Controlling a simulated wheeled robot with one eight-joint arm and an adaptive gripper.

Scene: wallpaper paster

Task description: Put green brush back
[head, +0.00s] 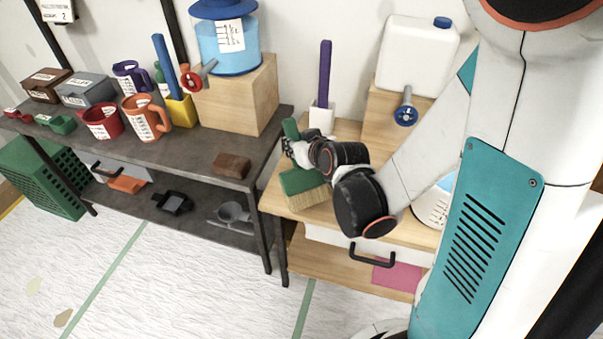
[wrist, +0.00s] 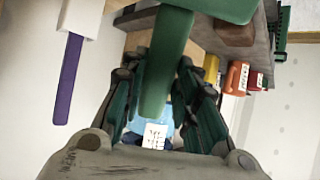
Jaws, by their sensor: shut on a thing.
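The green brush (head: 300,181) has a green block head with pale bristles pointing down and a green handle pointing up. My gripper (head: 303,150) is shut on its handle, above the left part of the wooden table (head: 345,222). I cannot tell whether the bristles touch the tabletop. In the wrist view the green handle (wrist: 167,62) runs between my gripper's fingers (wrist: 163,100), with the green head at the top edge. A white holder (head: 321,118) with a purple handle (head: 325,72) upright in it stands behind my gripper on the wooden table.
The dark shelf table (head: 200,150) on the left carries a yellow holder (head: 181,110) with a blue handle, mugs, boxes, a brown block (head: 232,166) and a blue water tank on a wooden box. A white canister (head: 416,55) with a tap stands at the back right.

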